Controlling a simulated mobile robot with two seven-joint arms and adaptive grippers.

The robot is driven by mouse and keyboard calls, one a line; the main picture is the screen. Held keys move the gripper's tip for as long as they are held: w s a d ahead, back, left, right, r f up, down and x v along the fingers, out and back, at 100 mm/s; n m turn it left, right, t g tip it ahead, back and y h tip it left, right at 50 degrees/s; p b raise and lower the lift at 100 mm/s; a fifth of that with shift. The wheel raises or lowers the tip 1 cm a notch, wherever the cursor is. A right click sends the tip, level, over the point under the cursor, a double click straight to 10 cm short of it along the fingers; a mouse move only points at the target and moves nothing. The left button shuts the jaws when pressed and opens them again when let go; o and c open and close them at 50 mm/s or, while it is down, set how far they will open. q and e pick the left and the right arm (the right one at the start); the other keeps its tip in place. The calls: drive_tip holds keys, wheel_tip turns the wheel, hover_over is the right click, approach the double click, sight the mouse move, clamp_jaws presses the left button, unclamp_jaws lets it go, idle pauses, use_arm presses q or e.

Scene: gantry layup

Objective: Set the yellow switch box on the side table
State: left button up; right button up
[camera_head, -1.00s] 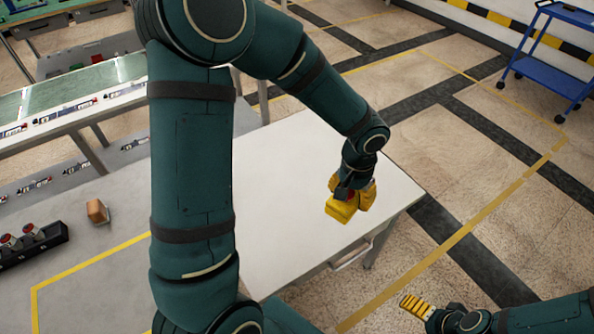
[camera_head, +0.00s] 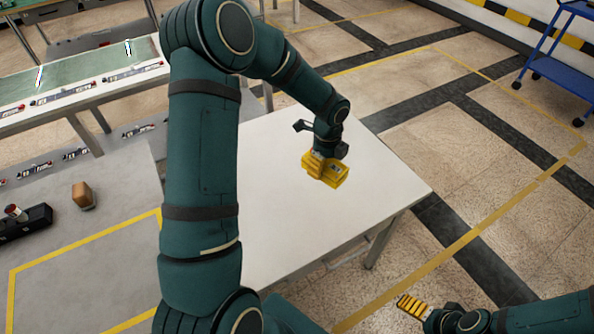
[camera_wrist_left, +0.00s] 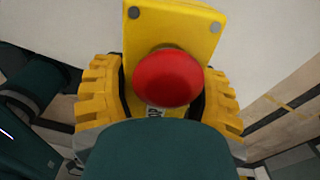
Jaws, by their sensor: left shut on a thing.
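The yellow switch box (camera_head: 338,174) is in my left gripper (camera_head: 324,168), over the white side table (camera_head: 290,225). In the left wrist view, the box (camera_wrist_left: 195,30) shows its yellow face with grey corner screws and a round red button (camera_wrist_left: 167,79). Ridged yellow fingers press on both sides of it. The box's underside is hidden, and I cannot tell whether it touches the tabletop. My right gripper (camera_head: 413,306) is low at the right, away from the table. Its yellow ridged finger shows, but its opening does not.
The tabletop around the box is clear. A grey bench at the left holds a small orange-brown block (camera_head: 84,197) and a black holder (camera_head: 25,224). A green-topped line (camera_head: 90,75) runs behind. A blue cart (camera_head: 560,60) stands at the far right.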

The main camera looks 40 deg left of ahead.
sight(316, 192)
use_arm(q)
drive_tip(key=a+f+m, duration=0.2)
drive_tip(key=m, duration=0.1)
drive_tip(key=shift+w+a+f+b, duration=0.1)
drive_tip(key=shift+w+a+b, duration=0.1)
drive_tip(key=shift+w+b, duration=0.2)
wheel_tip(316, 192, down, 10)
drive_tip(key=shift+r+b, duration=0.1)
drive_tip(key=shift+b, duration=1.15)
drive_tip(key=shift+f, duration=0.2)
drive_tip(key=o, duration=1.3)
drive_tip(key=shift+o, duration=0.2)
